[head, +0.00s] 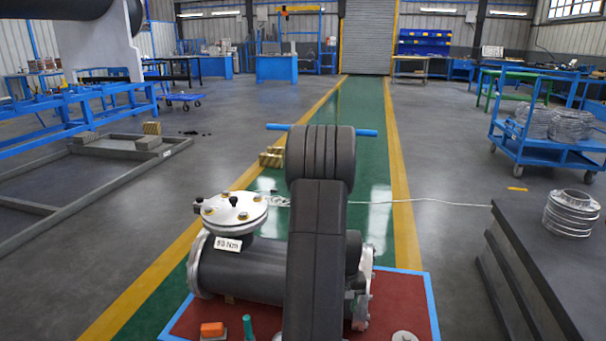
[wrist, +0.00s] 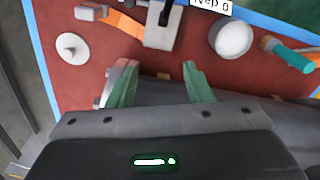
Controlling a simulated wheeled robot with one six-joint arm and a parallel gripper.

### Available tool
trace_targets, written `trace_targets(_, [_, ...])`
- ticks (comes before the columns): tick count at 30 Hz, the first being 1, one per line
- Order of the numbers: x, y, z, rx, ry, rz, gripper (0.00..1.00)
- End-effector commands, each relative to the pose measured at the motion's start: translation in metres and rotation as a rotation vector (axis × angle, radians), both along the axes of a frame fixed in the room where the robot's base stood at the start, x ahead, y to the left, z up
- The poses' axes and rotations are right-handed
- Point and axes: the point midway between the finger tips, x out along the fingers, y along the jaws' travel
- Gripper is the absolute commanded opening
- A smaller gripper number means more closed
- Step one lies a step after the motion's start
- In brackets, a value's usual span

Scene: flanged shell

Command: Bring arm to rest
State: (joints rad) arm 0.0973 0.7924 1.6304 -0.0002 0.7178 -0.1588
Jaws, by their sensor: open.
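My gripper (wrist: 158,82) shows in the wrist view with its two green-faced fingers apart and nothing between them. It hangs over a red mat (wrist: 75,85) with a blue border. In the head view my dark arm rises through the middle, and my gripper is hidden. The grey flanged shell (head: 240,270) lies on the red mat (head: 385,310) behind my arm, which covers part of it. Its round metal lid (head: 234,208) has brass-coloured bolts.
An orange-handled tool (wrist: 125,22), a white disc (wrist: 72,47), a white round piece (wrist: 233,38) and a teal-handled tool (wrist: 290,53) lie on the mat. A dark bench (head: 545,270) with stacked metal rings (head: 572,214) stands right. The green aisle (head: 360,120) beyond is mostly clear.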

Motion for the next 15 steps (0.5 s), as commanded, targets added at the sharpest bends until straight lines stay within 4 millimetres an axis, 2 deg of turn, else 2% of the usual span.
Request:
trace_targets(6, [0.012,0.036,0.027,0.000,-0.002,-0.015,0.46])
trace_targets(15, [0.024,0.078,0.060,0.000,-0.002,-0.041,0.46])
